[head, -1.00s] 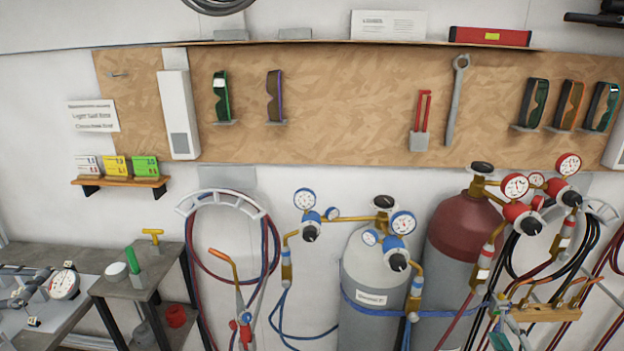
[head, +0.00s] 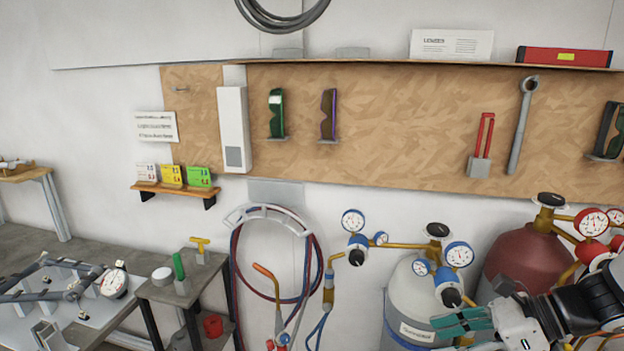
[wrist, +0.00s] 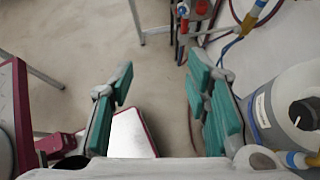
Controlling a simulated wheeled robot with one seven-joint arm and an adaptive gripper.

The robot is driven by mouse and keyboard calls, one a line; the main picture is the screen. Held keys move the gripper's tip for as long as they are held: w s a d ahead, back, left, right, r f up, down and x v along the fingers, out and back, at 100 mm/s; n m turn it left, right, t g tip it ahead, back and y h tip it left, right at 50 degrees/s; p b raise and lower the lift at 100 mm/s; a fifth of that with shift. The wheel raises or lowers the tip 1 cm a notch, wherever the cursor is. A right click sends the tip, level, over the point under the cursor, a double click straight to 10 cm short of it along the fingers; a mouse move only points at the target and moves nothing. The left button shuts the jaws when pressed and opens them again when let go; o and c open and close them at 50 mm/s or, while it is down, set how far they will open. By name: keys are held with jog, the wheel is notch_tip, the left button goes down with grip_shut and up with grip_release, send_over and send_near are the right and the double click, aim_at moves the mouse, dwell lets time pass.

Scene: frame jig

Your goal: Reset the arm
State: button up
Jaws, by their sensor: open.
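My gripper (head: 468,327) shows at the lower right of the head view, with teal finger pads, in front of the gas cylinders. My dark arm comes in from the right edge of the head view.
A grey cylinder (head: 405,302) and a dark red cylinder (head: 522,258) with gauges stand close to my gripper. A torch and hoses (head: 272,285) hang left of them. A small side table (head: 178,290) and a jig table (head: 85,330) stand at the left. Bare floor (wrist: 85,40) shows below.

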jog(key=s+a+r+n+h, duration=0.2)
jog(key=s+r+n+h, duration=0.3)
jog(key=n, duration=0.6)
jog(key=s+a+r+n+t+h+b, duration=0.1)
jog(key=s+a+r+n+h, duration=0.1)
jog(key=s+r+n+h, duration=0.3)
jog(key=shift+s+a+r+n+t, duration=0.25)
jog(key=shift+s+r+n, duration=0.3)
jog(key=shift+r+n, duration=2.4)
jog(key=shift+f+n, duration=0.75)
